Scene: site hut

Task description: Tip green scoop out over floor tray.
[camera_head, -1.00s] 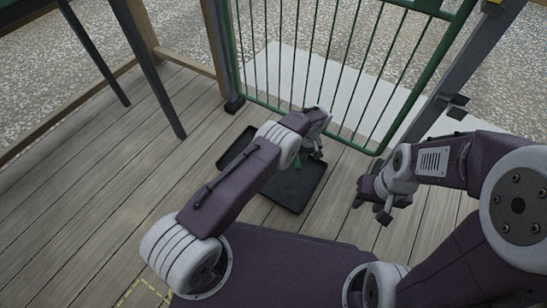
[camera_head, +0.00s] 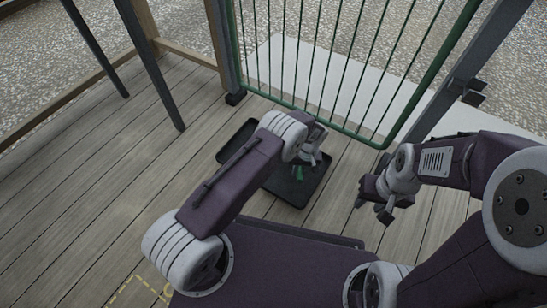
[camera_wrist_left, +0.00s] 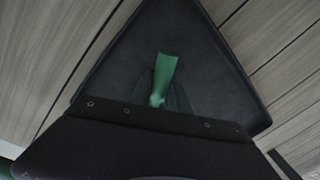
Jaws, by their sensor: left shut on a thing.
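The black floor tray (camera_head: 290,192) lies flat on the boards, partly hidden by my left forearm. My left gripper (camera_head: 305,167) is over the tray, shut on the green scoop (camera_head: 299,173). In the left wrist view the scoop (camera_wrist_left: 168,68) juts out from between the dark fingers, with the tray (camera_wrist_left: 215,75) behind it. I cannot see any contents in the scoop, and the visible tray floor looks bare. My right gripper (camera_head: 371,205) is empty to the right of the tray, its fingers apart.
A green barred gate (camera_head: 345,70) stands just beyond the tray, beside a grey post (camera_head: 440,100). Dark legs (camera_head: 150,65) stand at the upper left. The plank floor (camera_head: 90,190) to the left is clear.

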